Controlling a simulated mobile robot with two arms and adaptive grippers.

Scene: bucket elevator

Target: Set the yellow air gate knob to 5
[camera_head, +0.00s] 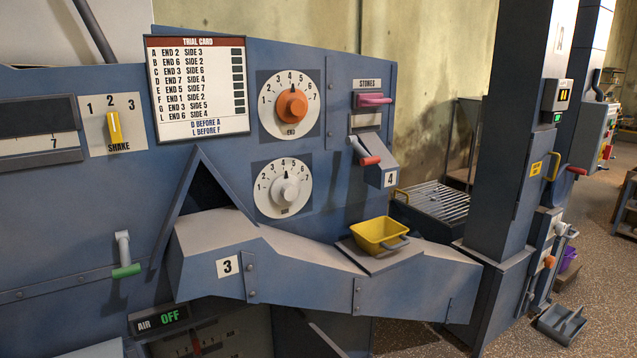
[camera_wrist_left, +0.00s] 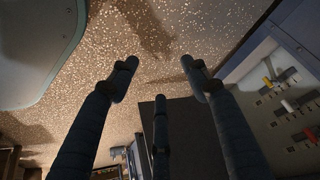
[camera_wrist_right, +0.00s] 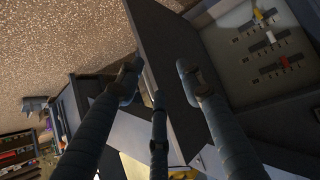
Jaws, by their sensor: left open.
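A yellow knob (camera_wrist_left: 267,82) sits on the uppermost of several slots in a grey panel at the right of the left wrist view. A white knob (camera_wrist_left: 287,104) and a red knob (camera_wrist_left: 308,130) sit on slots below it. The panel also shows in the right wrist view at the upper right. Scale numbers are too small to read there. My left gripper (camera_wrist_left: 159,68) is open and empty, apart from the panel. My right gripper (camera_wrist_right: 157,70) has its fingers apart and is empty. Neither gripper shows in the head view, where a scaled panel (camera_head: 212,343) is cut off by the bottom edge.
A chute (camera_head: 310,262) juts forward with a yellow bucket (camera_head: 380,235).

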